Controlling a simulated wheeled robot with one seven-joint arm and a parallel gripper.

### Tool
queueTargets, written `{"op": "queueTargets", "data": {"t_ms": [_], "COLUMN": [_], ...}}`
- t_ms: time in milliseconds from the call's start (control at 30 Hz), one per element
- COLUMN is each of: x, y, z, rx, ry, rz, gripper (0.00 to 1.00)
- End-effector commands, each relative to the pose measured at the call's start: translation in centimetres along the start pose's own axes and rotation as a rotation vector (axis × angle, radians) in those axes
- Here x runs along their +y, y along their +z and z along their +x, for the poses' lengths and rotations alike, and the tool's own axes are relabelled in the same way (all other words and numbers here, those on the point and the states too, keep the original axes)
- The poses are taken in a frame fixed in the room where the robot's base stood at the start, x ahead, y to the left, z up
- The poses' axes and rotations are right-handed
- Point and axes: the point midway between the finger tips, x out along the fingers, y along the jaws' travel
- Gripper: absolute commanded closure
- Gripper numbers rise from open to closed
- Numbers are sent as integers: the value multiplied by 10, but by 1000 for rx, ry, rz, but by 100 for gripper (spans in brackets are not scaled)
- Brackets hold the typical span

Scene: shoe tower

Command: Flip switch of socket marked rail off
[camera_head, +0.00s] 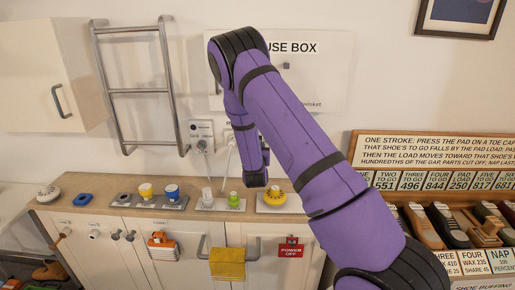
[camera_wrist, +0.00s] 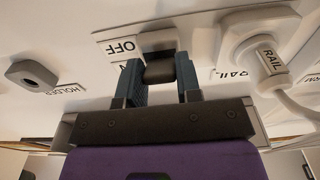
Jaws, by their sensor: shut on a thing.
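In the wrist view, my gripper (camera_wrist: 160,78) is at the wall with its two blue fingers on either side of a dark switch lever (camera_wrist: 160,72), shut on it. A pale grey switch part (camera_wrist: 158,41) shows just beyond the lever. An OFF label (camera_wrist: 122,47) is beside it, and another label is mostly hidden by the left finger. A white plug marked RAIL (camera_wrist: 268,58) with a cable is to the right. I cannot tell which way the lever is set. In the head view, my arm hides the switch.
A block near a HOLDER label (camera_wrist: 32,74) is at the left in the wrist view. In the head view, a socket plate (camera_head: 201,136) is on the wall left of my arm. Below it, a counter (camera_head: 100,205) holds cups and a yellow round thing (camera_head: 275,196). A ladder rack (camera_head: 139,90) hangs at left.

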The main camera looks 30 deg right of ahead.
Motion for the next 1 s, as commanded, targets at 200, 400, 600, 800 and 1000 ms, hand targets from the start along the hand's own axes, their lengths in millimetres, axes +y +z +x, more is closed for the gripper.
{"op": "queueTargets", "data": {"t_ms": [200, 400, 600, 800, 1000], "x": [0, 0, 0, -1, -1], "y": [1, 1, 0, 0, 1], "z": [0, 0, 0, -10, -44], "rx": [-2, -2, -1, -2, -5], "ry": [0, 0, 0, -1, -2], "rz": [0, 0, 0, 0, -1], "gripper": [92, 43, 43, 43, 43]}}
